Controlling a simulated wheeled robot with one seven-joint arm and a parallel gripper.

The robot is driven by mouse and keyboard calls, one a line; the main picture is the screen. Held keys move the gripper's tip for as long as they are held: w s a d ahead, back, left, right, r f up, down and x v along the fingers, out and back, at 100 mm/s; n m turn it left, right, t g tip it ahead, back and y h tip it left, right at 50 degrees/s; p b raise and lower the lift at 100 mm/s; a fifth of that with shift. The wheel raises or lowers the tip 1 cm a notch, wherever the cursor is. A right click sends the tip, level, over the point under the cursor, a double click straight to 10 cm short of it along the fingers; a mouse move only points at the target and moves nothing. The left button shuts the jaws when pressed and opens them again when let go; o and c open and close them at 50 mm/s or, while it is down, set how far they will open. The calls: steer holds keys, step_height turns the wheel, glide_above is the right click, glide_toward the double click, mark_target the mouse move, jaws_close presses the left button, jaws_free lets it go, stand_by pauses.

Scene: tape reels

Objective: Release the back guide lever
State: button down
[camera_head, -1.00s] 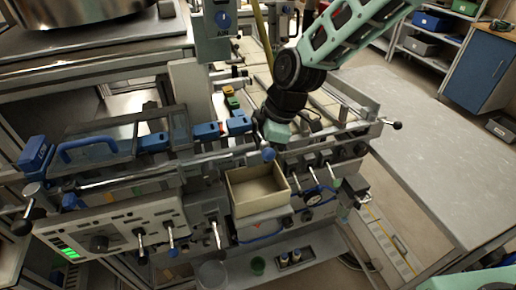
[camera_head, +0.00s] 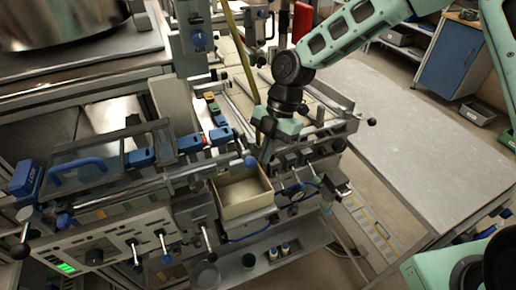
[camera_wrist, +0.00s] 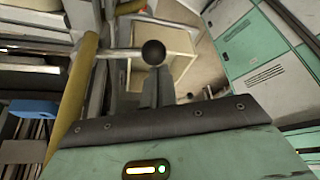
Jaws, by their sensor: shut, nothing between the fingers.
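My gripper (camera_head: 263,158) points down just behind the open beige box, beside a ball-ended lever (camera_head: 249,161) that looks blue in the head view. In the wrist view my narrow fingers (camera_wrist: 157,92) are together and empty. A dark ball knob (camera_wrist: 153,53) on a metal rod (camera_wrist: 122,54) lies just beyond the fingertips; contact cannot be told. I cannot tell for sure whether it is the same lever, or which one is the back guide lever. Another black-knobbed lever (camera_head: 371,122) sticks out at the machine's right end.
The beige box (camera_head: 243,207) sits at the machine's front. It also shows behind the knob in the wrist view (camera_wrist: 178,42). A yellow post (camera_wrist: 72,100) stands left of my gripper. Several small levers (camera_head: 163,240) line the front panel. A grey table (camera_head: 430,165) is clear at right.

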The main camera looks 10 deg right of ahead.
steer(key=shift+w+d+n+g+p, duration=0.3)
steer(key=shift+d+n, duration=0.35)
steer(key=shift+n, duration=0.25)
steer(key=shift+w+d, duration=0.2)
steer(key=shift+d, duration=0.1)
steer(key=shift+d, duration=0.1)
